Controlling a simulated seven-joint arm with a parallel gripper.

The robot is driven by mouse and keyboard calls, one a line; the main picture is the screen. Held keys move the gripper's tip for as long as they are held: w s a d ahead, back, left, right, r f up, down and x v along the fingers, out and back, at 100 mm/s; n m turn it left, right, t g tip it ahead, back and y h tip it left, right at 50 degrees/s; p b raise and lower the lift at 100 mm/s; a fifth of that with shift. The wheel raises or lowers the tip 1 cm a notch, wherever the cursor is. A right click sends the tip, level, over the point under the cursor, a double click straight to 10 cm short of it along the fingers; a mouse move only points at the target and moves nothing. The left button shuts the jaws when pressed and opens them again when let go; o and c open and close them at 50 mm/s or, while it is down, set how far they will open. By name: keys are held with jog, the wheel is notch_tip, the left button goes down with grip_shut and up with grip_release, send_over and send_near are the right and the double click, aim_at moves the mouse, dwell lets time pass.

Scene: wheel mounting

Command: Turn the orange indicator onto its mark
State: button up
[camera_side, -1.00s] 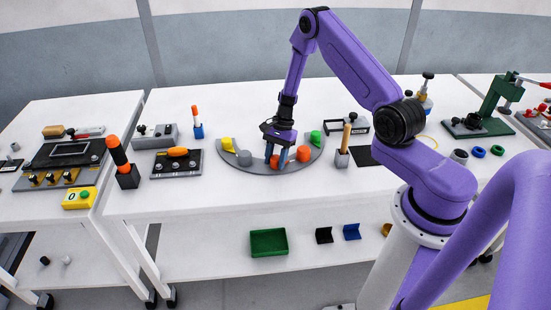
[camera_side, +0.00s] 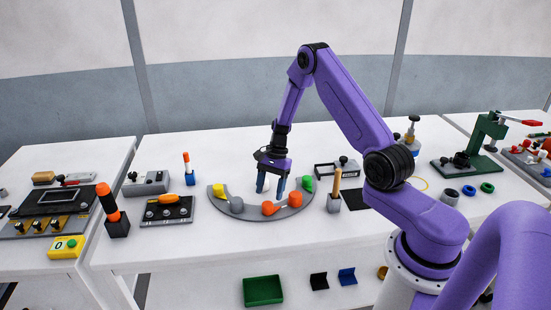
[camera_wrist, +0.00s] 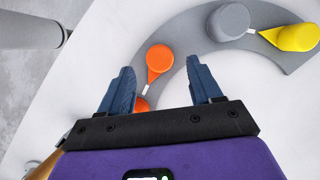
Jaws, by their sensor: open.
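A grey arc-shaped plate (camera_side: 250,216) carries two orange pieces. In the side view the left orange piece (camera_side: 268,208) lies near the plate's front middle and the other orange piece (camera_side: 295,199) lies to its right. I cannot tell for sure which is the indicator. My gripper (camera_side: 270,188) is open and empty above the plate; it also shows in the wrist view (camera_wrist: 160,65).
On the same plate are a grey knob (camera_side: 236,204), a yellow piece (camera_side: 218,190) and a green piece (camera_side: 307,184). A holder with a wooden handle (camera_side: 336,184) stands close on the right, and a black panel with an orange knob (camera_side: 167,208) on the left.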

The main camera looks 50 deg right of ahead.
jog(key=v, duration=1.2)
jog(key=s+a+r+n+h, duration=0.1)
jog(key=s+a+r+n, duration=0.1)
jog(key=s+a+n, duration=0.3)
jog(key=s+a+r+n+g+h, duration=0.1)
jog(key=a+r+n, duration=0.25)
jog(key=a, duration=0.35)
jog(key=s+a+r+n+h, duration=0.1)
jog(key=s+a+r+n, duration=0.1)
jog(key=s+a+n, duration=0.3)
jog(key=s+a+r+n+t+h, duration=0.1)
jog(key=s+a+r+n, duration=0.2)
jog(key=s+n, duration=1.2)
jog(key=s, duration=0.5)
jog(key=shift+s+a+t, duration=0.2)
jog(key=shift+a+t, duration=0.05)
jog(key=shift+t, duration=0.15)
